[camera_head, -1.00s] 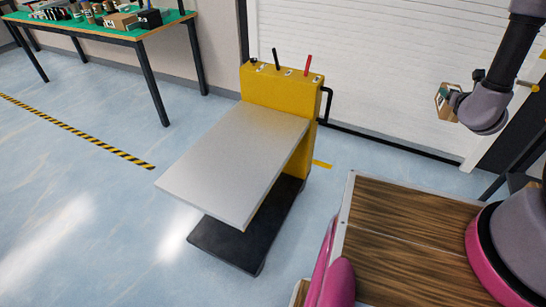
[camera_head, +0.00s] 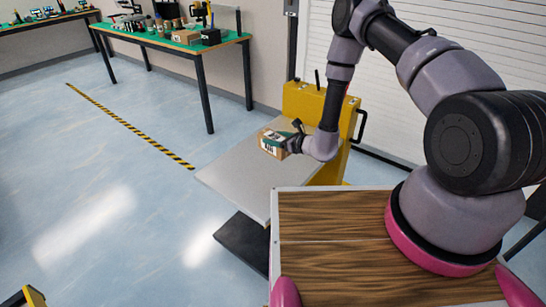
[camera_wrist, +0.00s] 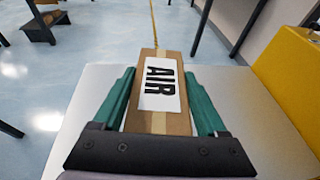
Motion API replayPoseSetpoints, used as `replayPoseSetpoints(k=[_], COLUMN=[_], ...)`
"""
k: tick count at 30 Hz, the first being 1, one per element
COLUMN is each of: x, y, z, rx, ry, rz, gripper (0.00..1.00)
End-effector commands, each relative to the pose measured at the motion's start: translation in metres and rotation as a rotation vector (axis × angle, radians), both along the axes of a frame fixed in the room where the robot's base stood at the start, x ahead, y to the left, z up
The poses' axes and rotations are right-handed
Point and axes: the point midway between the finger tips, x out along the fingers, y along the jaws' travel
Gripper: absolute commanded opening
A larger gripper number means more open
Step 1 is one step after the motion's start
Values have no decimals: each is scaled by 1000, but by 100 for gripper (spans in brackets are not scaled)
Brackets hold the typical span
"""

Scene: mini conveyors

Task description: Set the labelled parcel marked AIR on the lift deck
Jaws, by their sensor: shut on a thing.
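The parcel marked AIR (camera_wrist: 160,88) is a brown cardboard box with a white label in black letters. My gripper (camera_wrist: 162,100) is shut on it, with a green finger along each long side. In the head view the parcel (camera_head: 272,142) is at or just above the lift deck (camera_head: 222,178), a flat grey plate on a yellow lift (camera_head: 310,101). I cannot tell whether the parcel touches the deck. The deck also shows in the wrist view (camera_wrist: 78,115) around the parcel. My arm hides part of the lift.
A green-topped table (camera_head: 160,37) with boxes and other items stands behind. A wood-topped surface (camera_head: 330,235) is in front of the lift. A striped floor line (camera_head: 130,125) runs at the left. The bare deck to the left of the parcel is free.

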Motion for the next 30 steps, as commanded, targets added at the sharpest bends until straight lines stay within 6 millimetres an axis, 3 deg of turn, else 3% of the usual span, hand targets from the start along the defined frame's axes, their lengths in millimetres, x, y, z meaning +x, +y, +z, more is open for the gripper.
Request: replayPoseSetpoints(k=[3, 6, 12, 24, 30], x=[-14, -20, -22, -22, -21], y=[27, 38, 40, 40, 39], z=[-15, -24, -61, -111, -121], rx=[0, 0, -1, -1, 0], ry=[0, 0, 2, 1, 0], rz=[82, 115, 123, 121, 121], gripper=[0, 0, 0, 0, 0])
